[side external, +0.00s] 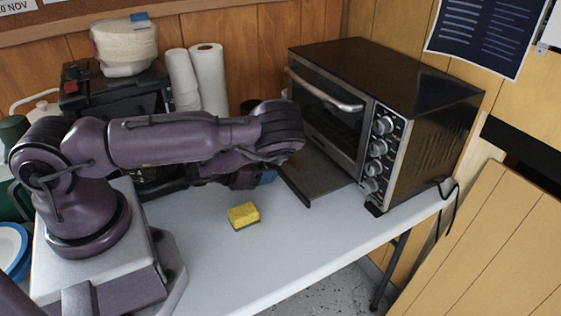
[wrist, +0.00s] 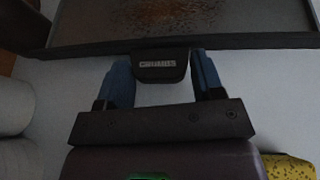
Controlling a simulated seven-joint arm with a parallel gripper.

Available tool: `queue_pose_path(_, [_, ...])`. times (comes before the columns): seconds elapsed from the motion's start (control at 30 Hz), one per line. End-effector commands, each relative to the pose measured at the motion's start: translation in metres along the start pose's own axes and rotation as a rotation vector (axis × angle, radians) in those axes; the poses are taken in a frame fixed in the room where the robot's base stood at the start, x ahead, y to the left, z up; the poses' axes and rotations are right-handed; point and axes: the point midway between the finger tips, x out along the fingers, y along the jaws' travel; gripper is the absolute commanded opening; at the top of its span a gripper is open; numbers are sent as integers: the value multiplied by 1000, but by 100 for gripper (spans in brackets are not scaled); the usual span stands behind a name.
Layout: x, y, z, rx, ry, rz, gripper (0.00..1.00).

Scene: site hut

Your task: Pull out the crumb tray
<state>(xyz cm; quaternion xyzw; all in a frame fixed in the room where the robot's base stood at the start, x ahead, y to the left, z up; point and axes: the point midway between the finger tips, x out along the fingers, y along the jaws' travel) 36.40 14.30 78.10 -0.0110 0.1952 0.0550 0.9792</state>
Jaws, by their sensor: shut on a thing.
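The toaster oven (side external: 420,85) stands on the table at the right in the side view, its glass door closed. The crumb tray (side external: 325,176) sticks out well in front of the oven, at its base. In the wrist view the tray (wrist: 190,22) shows a brown, speckled surface and a dark front rim. A black tab with pale lettering (wrist: 160,72) projects from the middle of that rim. My gripper (wrist: 161,66) has its blue fingers on either side of the tab, shut on it. In the side view my arm hides most of the gripper (side external: 267,177).
A yellow sponge (side external: 243,215) lies on the white table in front of my gripper. The front right of the table (side external: 310,235) is clear.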

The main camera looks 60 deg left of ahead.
Motion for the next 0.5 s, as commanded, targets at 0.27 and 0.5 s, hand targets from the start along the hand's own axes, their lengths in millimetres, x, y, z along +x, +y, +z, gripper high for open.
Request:
queue_pose_path(0.27, [-19, 3, -7, 1, -2, 4, 19])
queue_pose_path(0.5, [-19, 4, -7, 0, -2, 5, 19])
